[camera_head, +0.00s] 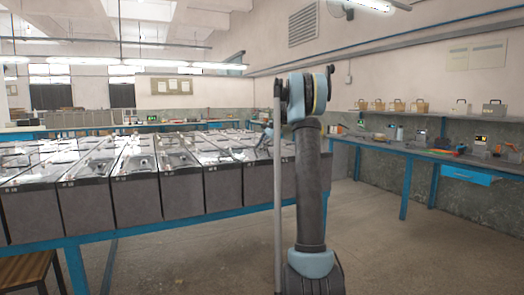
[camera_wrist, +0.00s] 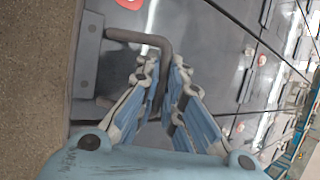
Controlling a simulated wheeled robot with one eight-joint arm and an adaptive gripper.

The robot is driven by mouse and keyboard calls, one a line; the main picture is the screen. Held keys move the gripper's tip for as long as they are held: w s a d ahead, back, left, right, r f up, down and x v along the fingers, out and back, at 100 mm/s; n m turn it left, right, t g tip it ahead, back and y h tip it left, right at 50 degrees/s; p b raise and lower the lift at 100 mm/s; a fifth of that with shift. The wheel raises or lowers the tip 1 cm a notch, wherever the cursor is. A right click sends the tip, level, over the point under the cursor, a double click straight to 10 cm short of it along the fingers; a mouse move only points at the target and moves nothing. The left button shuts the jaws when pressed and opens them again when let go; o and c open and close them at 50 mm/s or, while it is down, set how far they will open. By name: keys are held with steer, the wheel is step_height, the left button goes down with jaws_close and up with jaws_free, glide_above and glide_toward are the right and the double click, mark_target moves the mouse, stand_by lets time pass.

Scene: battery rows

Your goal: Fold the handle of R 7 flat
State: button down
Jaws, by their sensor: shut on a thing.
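In the wrist view a dark grey bent handle (camera_wrist: 145,40) is joined to a plate (camera_wrist: 88,62) at the edge of a dark battery top. The bar stands out from the plate and passes between the blue fingers of my gripper (camera_wrist: 164,68). The fingers are shut on it, and they hide part of the bar. No R 7 label is readable. In the head view my gripper (camera_head: 264,141) is small, low over the right end of the battery row, partly behind my arm. The handle cannot be made out there.
A row of grey batteries (camera_head: 133,190) stands on a blue-framed bench (camera_head: 178,227) at the left. A side bench (camera_head: 425,152) with tools runs along the right wall. A wooden stool (camera_head: 25,268) is at the lower left. The floor between the benches is clear.

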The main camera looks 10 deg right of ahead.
steer(key=shift+w+a+f+g+h, duration=0.15)
steer(key=shift+w+f+g+h, duration=0.2)
steer(key=shift+g, duration=0.45)
steer(key=shift+w+r, duration=0.1)
steer(key=c, duration=1.7)
jaws_free()
steer(key=v, duration=1.1)
steer(key=shift+d+r, duration=0.3)
